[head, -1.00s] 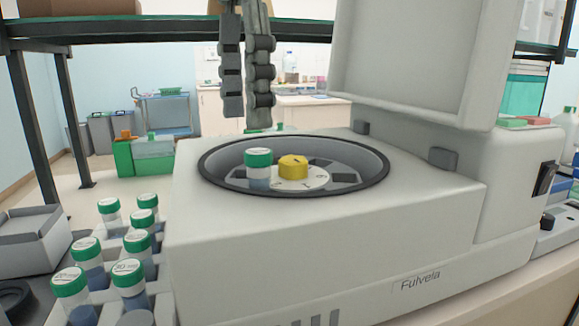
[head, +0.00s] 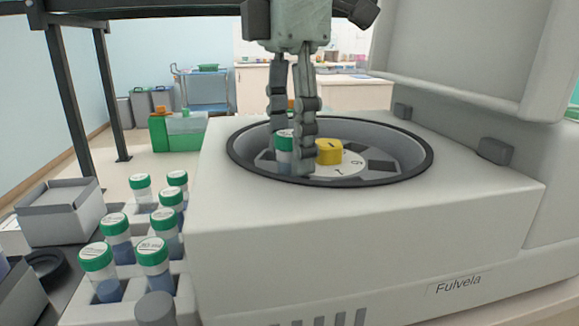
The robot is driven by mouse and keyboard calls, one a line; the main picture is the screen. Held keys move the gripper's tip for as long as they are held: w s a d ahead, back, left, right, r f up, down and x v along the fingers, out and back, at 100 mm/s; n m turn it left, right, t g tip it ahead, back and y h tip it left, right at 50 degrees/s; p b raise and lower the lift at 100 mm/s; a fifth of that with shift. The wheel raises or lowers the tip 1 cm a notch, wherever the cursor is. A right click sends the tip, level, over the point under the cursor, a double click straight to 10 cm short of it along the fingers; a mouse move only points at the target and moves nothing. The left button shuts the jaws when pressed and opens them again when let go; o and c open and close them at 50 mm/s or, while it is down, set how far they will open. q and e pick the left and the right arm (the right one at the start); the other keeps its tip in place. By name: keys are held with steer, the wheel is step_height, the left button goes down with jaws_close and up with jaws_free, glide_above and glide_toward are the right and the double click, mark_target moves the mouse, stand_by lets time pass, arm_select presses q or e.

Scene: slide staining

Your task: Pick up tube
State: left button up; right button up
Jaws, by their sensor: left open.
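A tube (head: 284,146) with a green cap stands in the round well of the white centrifuge (head: 380,235), left of the yellow rotor knob (head: 328,152). My left gripper (head: 292,165) points down into the well, with its two fingers apart on either side of the tube. The right finger covers part of the tube, and I cannot tell whether the fingers touch it. Several more green-capped tubes (head: 117,238) stand in a white rack (head: 140,295) at the left. My right gripper does not show.
The raised centrifuge lid (head: 470,50) stands at the back right. The well's dark rim (head: 431,165) surrounds the fingers. A grey box (head: 60,212) stands left of the rack. A dark shelf frame rises at the upper left.

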arm_select(q)
jaws_close()
stand_by(0.3)
steer(key=shift+r, duration=0.1)
